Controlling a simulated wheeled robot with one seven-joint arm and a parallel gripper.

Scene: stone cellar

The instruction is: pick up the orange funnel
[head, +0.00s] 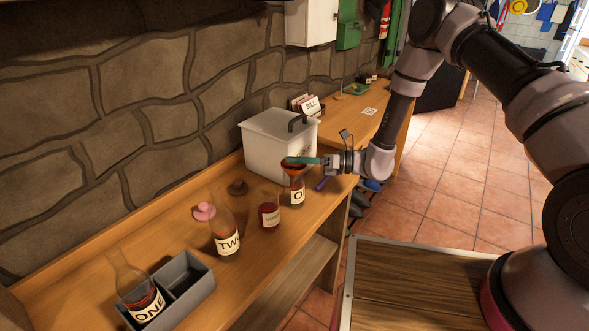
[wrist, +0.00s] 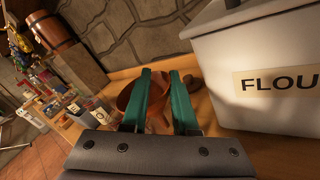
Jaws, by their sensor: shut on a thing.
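The orange funnel (head: 292,169) is at the mouth of a bottle (head: 297,197) with a white label reading "O", on the wooden bench. My gripper (head: 304,160) reaches in from the right, its teal fingers level at the funnel's top. In the wrist view my gripper (wrist: 161,74) is shut on the funnel (wrist: 126,96), whose bowl shows left of and between the fingers. The bottle under it is hidden there. I cannot tell whether the funnel's stem is still inside the bottle neck.
A white flour box (head: 270,148) stands close behind the funnel. A small labelled bottle (head: 269,213), bottle "TWO" (head: 226,240), a pink stopper (head: 203,211) and a dark stopper (head: 238,187) stand left. Bottle "ONE" (head: 140,290) is in a grey tray (head: 190,287).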

